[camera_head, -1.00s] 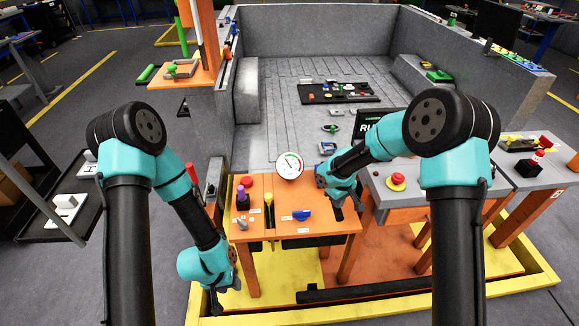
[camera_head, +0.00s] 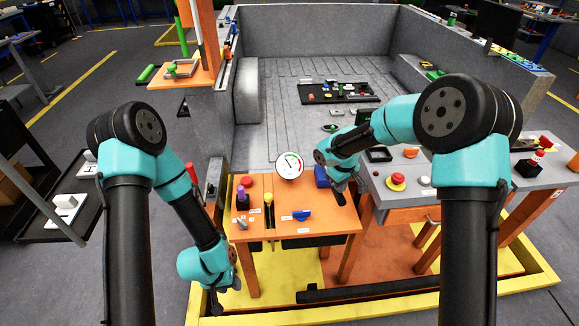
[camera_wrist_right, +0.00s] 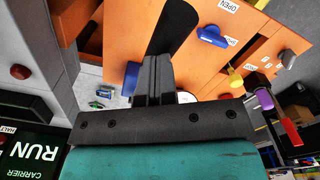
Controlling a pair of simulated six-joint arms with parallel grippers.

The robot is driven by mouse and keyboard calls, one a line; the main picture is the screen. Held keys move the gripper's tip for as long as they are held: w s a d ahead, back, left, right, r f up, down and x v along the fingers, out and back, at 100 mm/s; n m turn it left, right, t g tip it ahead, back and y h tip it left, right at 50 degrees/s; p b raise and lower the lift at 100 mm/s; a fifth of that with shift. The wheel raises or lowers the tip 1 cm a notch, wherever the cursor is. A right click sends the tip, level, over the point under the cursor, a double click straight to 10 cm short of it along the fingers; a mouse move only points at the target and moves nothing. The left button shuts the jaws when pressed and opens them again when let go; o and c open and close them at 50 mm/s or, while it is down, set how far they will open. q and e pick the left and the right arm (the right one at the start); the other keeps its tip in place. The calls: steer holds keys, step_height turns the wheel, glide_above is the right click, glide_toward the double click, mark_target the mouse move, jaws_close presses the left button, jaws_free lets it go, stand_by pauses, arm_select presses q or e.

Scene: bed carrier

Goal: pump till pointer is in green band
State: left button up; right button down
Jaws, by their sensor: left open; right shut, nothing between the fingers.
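The white round gauge (camera_head: 289,165) stands at the back edge of the orange table (camera_head: 285,232). It has coloured bands, but its pointer is too small to read surely. My right gripper (camera_head: 339,187) is shut and empty over the table's right part, beside a blue block (camera_head: 321,177). In the right wrist view its fingers (camera_wrist_right: 152,82) are together, near a long black shape (camera_wrist_right: 176,28) that I cannot identify as slot or handle. A blue lever (camera_head: 301,215) lies at the table's middle; it also shows in the wrist view (camera_wrist_right: 210,36). My left gripper (camera_head: 216,302) is open, low at front left.
A grey bench (camera_head: 420,201) with a red button (camera_head: 397,181) is to the right. A grey-walled carrier bed (camera_head: 285,100) lies behind.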

steer(key=shift+w+a+r, duration=0.1)
steer(key=shift+w+r, duration=0.1)
steer(key=shift+r, duration=0.9)
steer(key=shift+w+d+r, duration=0.1)
steer(key=shift+w+r, duration=0.05)
steer(key=shift+r, duration=0.9)
steer(key=shift+w+a+r, duration=0.1)
steer(key=shift+w+r, duration=0.1)
steer(key=shift+r, duration=0.9)
steer(key=shift+s+f, duration=0.15)
steer(key=shift+f, duration=0.8)
steer(key=shift+r, duration=0.95)
